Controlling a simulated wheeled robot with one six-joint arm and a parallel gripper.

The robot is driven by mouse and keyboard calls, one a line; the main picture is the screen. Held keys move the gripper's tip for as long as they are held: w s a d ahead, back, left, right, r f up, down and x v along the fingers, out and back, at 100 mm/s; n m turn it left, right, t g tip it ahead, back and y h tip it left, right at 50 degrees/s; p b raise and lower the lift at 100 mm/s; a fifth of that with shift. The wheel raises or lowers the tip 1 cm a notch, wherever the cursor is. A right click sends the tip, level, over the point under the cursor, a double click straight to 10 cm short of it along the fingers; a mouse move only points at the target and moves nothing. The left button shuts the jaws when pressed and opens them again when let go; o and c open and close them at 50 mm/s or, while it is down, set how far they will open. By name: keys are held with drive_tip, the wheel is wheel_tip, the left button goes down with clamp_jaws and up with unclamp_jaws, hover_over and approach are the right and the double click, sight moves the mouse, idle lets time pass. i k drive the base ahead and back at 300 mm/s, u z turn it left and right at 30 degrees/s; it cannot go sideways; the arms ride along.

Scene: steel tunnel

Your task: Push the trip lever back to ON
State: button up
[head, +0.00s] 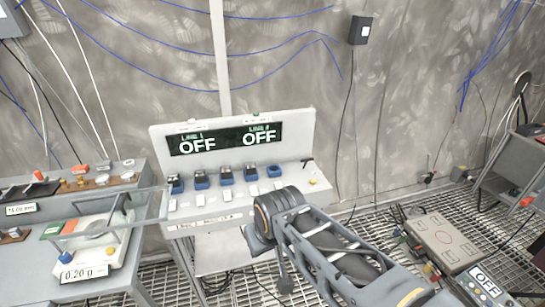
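A grey sloped console (235,190) stands in the middle against the wall. Its dark display (225,141) reads OFF twice, under two small line labels. A small black lever (307,162) sticks up at the console's right end. I cannot tell for certain which part is the trip lever. My arm reaches in from the lower right, and its bent joint covers part of the console's front right. I cannot make out my gripper's fingers.
Several blue-based switches (225,176) and white buttons line the console. A bench at the left holds a scale-like device (88,245) reading 0.20. A grey shelf (510,180) stands at the right. Metal grating (380,208) covers the floor. Blue cables hang along the wall.

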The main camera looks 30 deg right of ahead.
sight(305, 164)
drive_tip(key=z, duration=0.1)
drive_tip(key=i, duration=1.2)
drive_tip(key=z, duration=0.6)
